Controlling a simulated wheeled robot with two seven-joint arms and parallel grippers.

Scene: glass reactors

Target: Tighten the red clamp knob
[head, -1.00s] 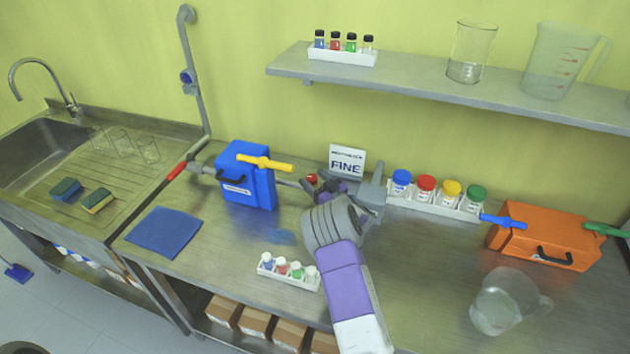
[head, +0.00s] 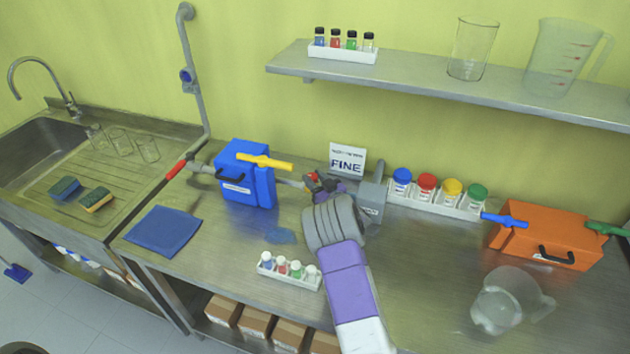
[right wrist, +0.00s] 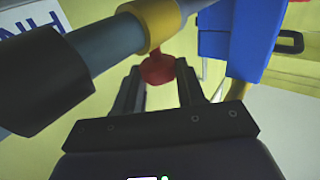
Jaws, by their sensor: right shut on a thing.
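The red clamp knob (right wrist: 157,69) hangs under a yellow collar (right wrist: 152,24) on a grey pipe (right wrist: 105,45) in the right wrist view. My right gripper (right wrist: 158,75) has its two dark fingers on either side of the knob, shut on it. In the head view, my right gripper (head: 318,185) is at the pipe just right of the blue box (head: 240,178), and a little red of the knob (head: 311,177) shows there. My wrist hides most of the clamp in that view. My left gripper is not in view.
A grey block with an upright lever (head: 371,205) stands right of my gripper. A white vial rack (head: 310,284) lies in front. A "FINE" sign (head: 347,160) stands behind. An orange box (head: 545,240) and a clear jug (head: 500,302) are at the right.

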